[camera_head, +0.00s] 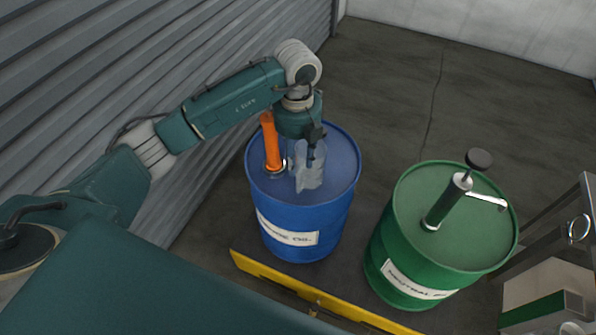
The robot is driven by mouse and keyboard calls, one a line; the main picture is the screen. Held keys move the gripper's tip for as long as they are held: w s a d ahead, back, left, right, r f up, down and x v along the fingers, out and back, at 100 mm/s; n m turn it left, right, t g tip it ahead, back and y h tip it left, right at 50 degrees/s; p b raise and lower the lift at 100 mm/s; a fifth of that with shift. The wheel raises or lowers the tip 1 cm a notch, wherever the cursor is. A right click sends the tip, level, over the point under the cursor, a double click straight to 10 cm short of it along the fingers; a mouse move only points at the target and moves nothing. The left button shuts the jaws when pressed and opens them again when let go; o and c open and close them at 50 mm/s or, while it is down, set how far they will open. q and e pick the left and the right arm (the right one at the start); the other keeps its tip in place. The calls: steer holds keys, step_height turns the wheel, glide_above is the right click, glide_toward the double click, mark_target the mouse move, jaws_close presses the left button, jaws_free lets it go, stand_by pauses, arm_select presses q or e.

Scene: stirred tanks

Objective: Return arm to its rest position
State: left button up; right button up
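My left arm comes in from the left and reaches over the blue barrel (336,188), which has a white label on its front. My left gripper (312,152) points down above the barrel's top, beside the orange hand pump (270,142). A pale, see-through vessel (310,175) shows right at the gripper's fingers, over the lid. The fingers overlap it, so I cannot tell whether they are shut on it or only around it. My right gripper is not in view.
A green barrel (400,225) with a dark green hand pump (447,202) stands to the right. A yellow bar (300,290) runs in front of the barrels. A ribbed grey wall (90,60) lies close along my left arm. A metal frame (560,225) stands at far right. Floor behind is clear.

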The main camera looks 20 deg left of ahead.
arm_select(q)
steer(key=shift+r, duration=1.3)
